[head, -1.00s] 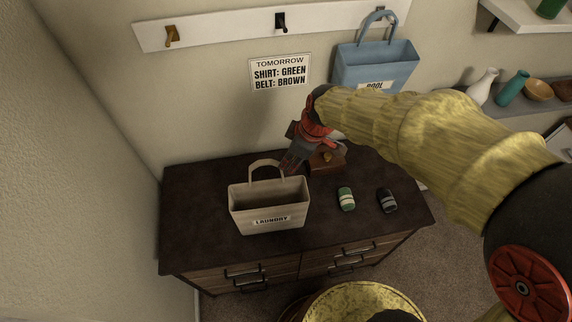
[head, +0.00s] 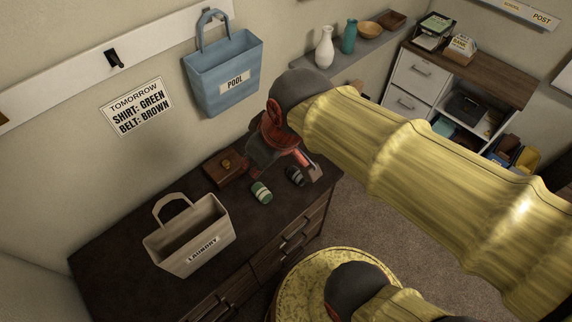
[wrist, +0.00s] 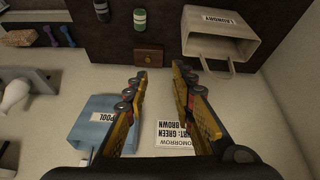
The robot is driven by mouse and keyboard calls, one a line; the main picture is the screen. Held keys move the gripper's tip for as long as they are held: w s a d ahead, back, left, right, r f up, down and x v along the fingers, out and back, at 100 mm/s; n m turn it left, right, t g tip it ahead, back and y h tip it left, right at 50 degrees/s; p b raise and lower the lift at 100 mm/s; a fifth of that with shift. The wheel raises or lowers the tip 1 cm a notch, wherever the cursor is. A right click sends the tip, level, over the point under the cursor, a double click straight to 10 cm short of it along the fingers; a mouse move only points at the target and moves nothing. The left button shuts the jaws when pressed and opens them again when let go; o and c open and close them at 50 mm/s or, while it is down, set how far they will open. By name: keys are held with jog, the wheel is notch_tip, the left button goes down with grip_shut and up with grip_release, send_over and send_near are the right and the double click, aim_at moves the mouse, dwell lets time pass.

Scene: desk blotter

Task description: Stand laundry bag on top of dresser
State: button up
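The beige laundry bag (head: 190,238), labelled LAUNDRY, stands upright on top of the dark dresser (head: 110,270), its handle up and nothing holding it. It also shows upside down at the upper right of the wrist view (wrist: 218,38). My gripper (head: 306,164) is above the far right end of the dresser, apart from the bag. In the wrist view its two fingers (wrist: 159,70) are spread with nothing between them. The wrist camera looks across the wall and the dresser top.
A brown box (head: 222,168), a green rolled item (head: 261,192) and a dark rolled item (head: 295,176) lie on the dresser, right of the bag. A blue POOL bag (head: 222,75) hangs on the wall. A shelf (head: 372,50) with vases is farther right.

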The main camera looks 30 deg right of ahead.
jog(key=s+d+m+h, duration=0.1)
jog(key=s+d+m, duration=0.2)
jog(key=s+d, duration=0.1)
jog(key=shift+s+r+m+t, duration=0.3)
jog(key=shift+s+m+t, duration=0.1)
notch_tip(320, 180, down, 11)
jog(key=b, duration=1.1)
jog(key=shift+f, duration=0.15)
